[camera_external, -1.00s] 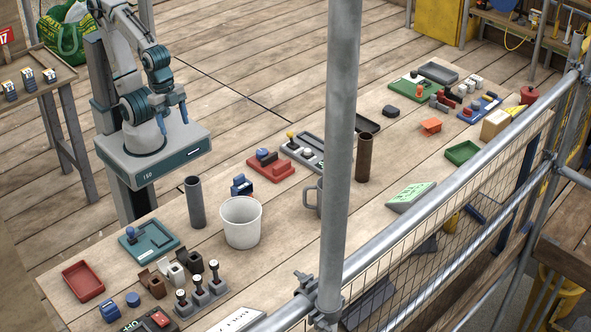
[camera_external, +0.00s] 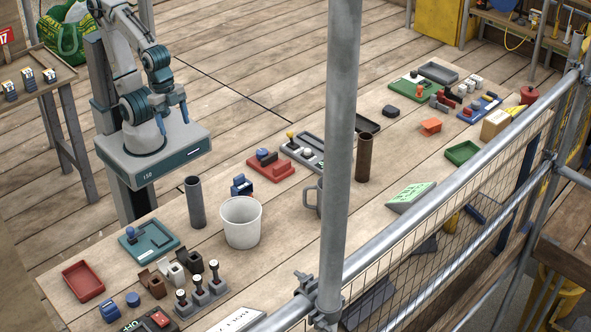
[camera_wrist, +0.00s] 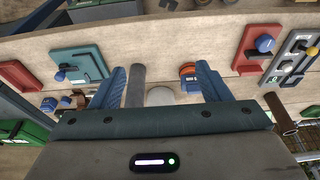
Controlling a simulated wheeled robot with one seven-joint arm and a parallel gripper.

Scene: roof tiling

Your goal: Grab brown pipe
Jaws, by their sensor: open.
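The brown pipe (camera_external: 364,158) stands upright on the long wooden table, right of the grey scaffold pole in the external view. My gripper (camera_external: 173,117) is raised above my base at the table's back left edge, far from the brown pipe. Its two blue fingers are apart and empty. In the wrist view the open fingers (camera_wrist: 163,80) frame a grey pipe and a pale round thing beyond them, not held.
A grey pipe (camera_external: 195,203) and a white bucket (camera_external: 241,223) stand nearer me. A grey mug (camera_external: 312,197) sits partly behind the scaffold pole (camera_external: 341,130).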

